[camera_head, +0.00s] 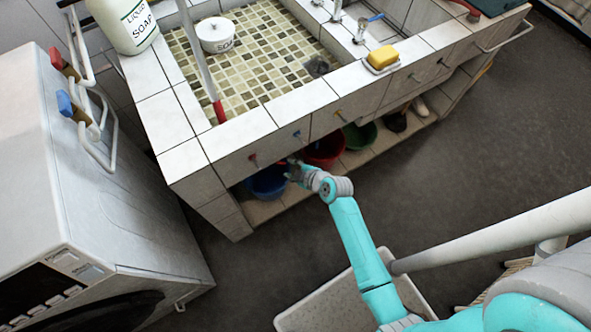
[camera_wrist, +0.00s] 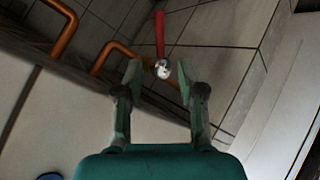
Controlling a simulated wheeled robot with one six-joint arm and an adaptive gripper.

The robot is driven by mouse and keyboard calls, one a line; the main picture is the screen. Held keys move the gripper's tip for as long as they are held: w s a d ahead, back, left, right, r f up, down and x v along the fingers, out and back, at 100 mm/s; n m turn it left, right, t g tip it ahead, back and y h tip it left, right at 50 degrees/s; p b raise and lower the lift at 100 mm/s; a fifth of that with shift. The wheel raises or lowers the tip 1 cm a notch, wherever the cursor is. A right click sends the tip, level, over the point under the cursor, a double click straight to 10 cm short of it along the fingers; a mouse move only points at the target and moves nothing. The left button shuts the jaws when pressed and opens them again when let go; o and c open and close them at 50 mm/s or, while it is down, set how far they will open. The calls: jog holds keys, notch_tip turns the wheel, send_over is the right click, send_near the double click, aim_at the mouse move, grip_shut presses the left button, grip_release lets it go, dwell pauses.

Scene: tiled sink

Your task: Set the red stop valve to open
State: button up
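In the wrist view, a red lever (camera_wrist: 160,34) with a round metal hub (camera_wrist: 162,69) shows against grey tiles. It looks like the red stop valve. The lever runs nearly straight up the picture from the hub. My gripper (camera_wrist: 158,74) is open, and the hub appears in the gap between its fingertips. I cannot tell how far ahead the hub is, and no contact shows. In the head view, my gripper (camera_head: 296,171) is at the front of the tiled sink unit (camera_head: 270,119), just under its front face. I cannot make out the lever there.
Copper pipes (camera_wrist: 112,52) run left of the lever in the wrist view. In the head view, a blue bowl (camera_head: 268,184) and a red bowl (camera_head: 324,151) stand on the low shelf beside my gripper. A white machine (camera_head: 110,200) stands at left. Floor at right is clear.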

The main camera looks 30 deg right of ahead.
jog(key=shift+v, duration=1)
